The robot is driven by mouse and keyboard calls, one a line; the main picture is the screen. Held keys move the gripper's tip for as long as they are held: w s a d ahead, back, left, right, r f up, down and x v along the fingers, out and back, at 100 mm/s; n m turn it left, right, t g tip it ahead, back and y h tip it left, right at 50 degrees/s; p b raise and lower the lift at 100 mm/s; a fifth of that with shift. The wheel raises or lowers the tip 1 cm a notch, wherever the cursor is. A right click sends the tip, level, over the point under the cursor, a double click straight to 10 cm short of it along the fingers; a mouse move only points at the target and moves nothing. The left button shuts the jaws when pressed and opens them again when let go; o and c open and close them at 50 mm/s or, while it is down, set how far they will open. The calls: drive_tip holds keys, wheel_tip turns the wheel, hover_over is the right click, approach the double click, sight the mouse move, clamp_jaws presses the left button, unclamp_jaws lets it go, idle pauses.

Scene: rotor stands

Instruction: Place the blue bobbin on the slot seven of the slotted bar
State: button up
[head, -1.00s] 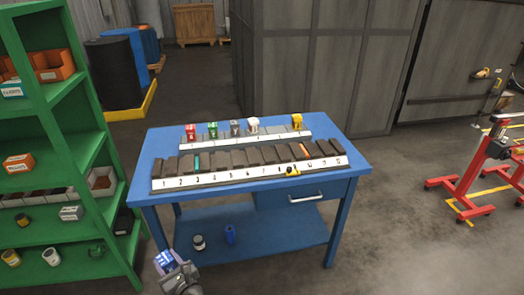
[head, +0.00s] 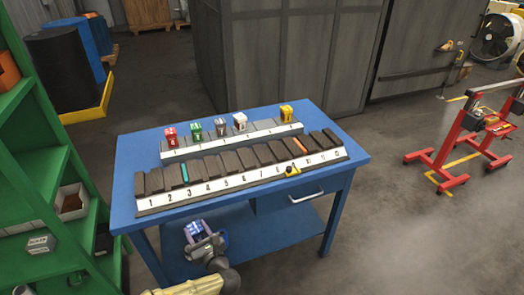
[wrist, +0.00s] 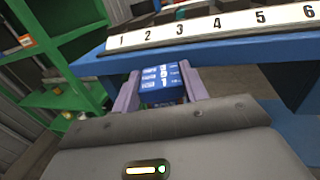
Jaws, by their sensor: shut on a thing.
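My gripper (head: 206,246) is shut on the blue bobbin (head: 196,230), in front of the blue table's near edge and below its top. In the wrist view the blue bobbin (wrist: 160,78) shows a white-lettered label between the two fingers. The slotted bar (head: 240,183) lies along the front of the table, with a white numbered strip and dark slots. Slot seven is near the strip's middle and looks empty. In the wrist view the bar's strip (wrist: 215,26) shows numbers 1 to 6.
Behind the bar, a shorter numbered rack (head: 235,138) holds red, green, grey, white and yellow blocks. A green shelf (head: 45,150) stands left of the blue table (head: 340,167). Red stands (head: 465,135) are at right.

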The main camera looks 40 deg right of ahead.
drive_tip(key=shift+w+d+r, duration=0.1)
drive_tip(key=shift+w+d, duration=0.1)
